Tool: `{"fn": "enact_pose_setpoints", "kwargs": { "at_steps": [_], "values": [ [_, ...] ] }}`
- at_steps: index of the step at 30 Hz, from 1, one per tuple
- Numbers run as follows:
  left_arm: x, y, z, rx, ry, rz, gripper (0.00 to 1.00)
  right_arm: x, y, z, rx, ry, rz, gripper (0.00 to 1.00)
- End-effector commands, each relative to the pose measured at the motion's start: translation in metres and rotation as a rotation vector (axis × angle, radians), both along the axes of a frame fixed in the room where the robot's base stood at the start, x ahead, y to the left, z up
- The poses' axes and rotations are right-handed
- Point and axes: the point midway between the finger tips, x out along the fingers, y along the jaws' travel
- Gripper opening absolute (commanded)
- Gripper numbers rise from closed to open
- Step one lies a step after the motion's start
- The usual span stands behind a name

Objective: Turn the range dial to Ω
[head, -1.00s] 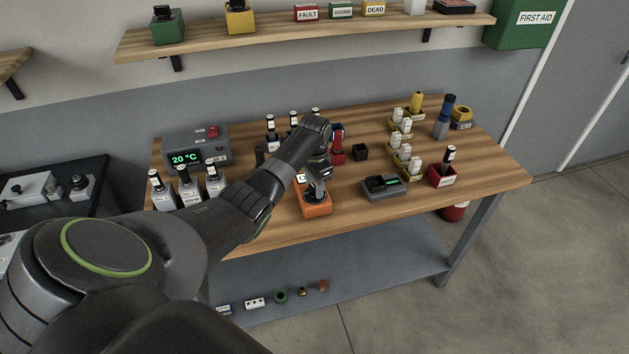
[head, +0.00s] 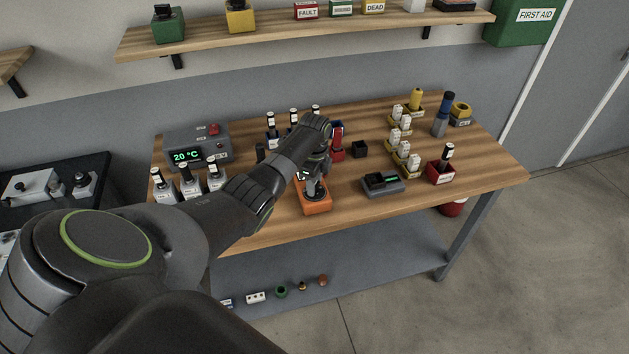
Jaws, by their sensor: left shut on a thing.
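An orange meter (head: 318,208) lies on the wooden bench, near its front edge. Its range dial and most of its face are hidden or too small to read, so the dial's setting cannot be told. My left gripper (head: 312,190) points down over the meter's face, with its fingertips at the dark dial area. It is shut on the range dial, as far as the view shows. My right gripper is not in view.
A grey 20 °C unit (head: 197,148) and several bottles stand left. Bare wood surrounds the meter's front and right.

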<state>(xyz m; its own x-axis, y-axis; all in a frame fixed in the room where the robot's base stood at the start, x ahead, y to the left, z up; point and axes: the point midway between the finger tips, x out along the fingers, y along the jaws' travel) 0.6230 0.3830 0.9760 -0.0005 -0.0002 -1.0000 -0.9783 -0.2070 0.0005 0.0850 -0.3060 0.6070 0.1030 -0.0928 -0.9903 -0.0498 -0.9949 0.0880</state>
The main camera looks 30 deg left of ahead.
Motion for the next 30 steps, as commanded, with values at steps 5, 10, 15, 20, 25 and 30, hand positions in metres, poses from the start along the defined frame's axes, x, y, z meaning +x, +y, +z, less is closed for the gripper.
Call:
{"fn": "enact_pose_setpoints", "kwargs": {
  "at_steps": [5,10,15,20,25,30],
  "values": [
    [0.0003,-0.0004,0.0004,-0.001,0.0,-0.147,0.17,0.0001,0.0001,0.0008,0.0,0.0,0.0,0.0],
    [0.0003,-0.0004,0.0004,-0.001,-0.001,-0.257,0.17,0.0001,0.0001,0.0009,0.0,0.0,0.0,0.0],
    [0.0003,-0.0004,0.0003,-0.001,-0.001,-0.334,0.17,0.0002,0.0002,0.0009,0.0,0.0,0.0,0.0],
    [0.0003,-0.0004,0.0003,-0.001,-0.001,-0.374,0.17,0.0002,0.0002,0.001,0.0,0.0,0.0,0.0],
    [0.0003,-0.0004,0.0003,-0.001,-0.001,-0.392,0.17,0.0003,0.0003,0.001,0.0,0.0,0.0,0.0],
    [0.0003,-0.0003,0.0003,-0.001,-0.001,-0.393,0.17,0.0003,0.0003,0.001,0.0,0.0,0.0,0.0]
  ]
}}
